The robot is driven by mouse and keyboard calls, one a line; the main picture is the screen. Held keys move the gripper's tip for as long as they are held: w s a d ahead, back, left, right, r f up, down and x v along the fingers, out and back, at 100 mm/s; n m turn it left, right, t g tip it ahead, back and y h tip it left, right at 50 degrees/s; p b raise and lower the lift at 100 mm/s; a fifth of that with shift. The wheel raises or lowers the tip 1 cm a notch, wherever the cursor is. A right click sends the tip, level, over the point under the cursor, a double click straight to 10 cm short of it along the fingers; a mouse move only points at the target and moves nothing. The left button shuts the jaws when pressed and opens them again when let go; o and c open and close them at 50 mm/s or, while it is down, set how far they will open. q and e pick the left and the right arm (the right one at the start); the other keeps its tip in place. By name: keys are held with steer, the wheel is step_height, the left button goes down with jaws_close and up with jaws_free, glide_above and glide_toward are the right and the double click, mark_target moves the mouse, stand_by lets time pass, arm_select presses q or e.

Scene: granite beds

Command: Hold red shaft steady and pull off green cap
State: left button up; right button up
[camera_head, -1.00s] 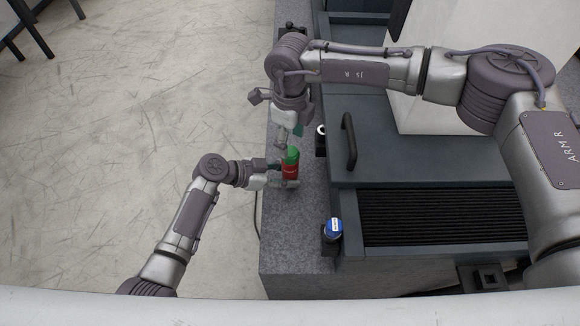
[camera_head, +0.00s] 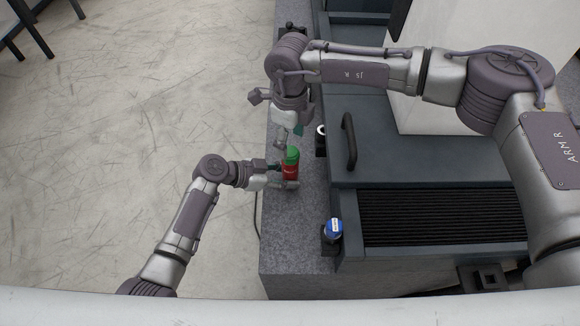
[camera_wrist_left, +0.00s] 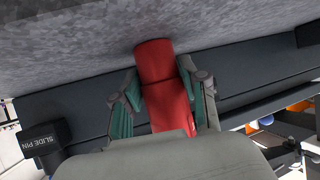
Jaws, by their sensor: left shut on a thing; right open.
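The red shaft (camera_head: 290,173) stands upright over the granite ledge, with the green cap (camera_head: 292,154) on its top. My left gripper (camera_head: 283,179) is shut on the red shaft from the left. In the left wrist view the shaft (camera_wrist_left: 165,85) lies between the two green-padded fingers (camera_wrist_left: 160,100); the green cap does not show there. My right gripper (camera_head: 298,131) is open just above and behind the cap, pointing down. Its fingers are small and partly hidden, and no contact with the cap can be made out.
The grey granite ledge (camera_head: 295,250) runs along the dark machine bed. A blue-topped round part (camera_head: 333,226) sits at the bed's corner. A black handle (camera_head: 349,141) stands on the dark cover at right. A block marked SLIDE PIN (camera_wrist_left: 42,142) shows in the left wrist view.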

mark_target(291, 151)
arm_select(q)
steer(key=shift+s+f, duration=0.1)
arm_select(e)
steer(key=shift+f, duration=0.15)
steer(key=shift+f, duration=1.2)
steer(key=shift+c, duration=0.2)
jaws_close()
steer(key=shift+s+d+f, duration=0.1)
steer(key=shift+f, duration=0.05)
steer(key=shift+r, duration=0.95)
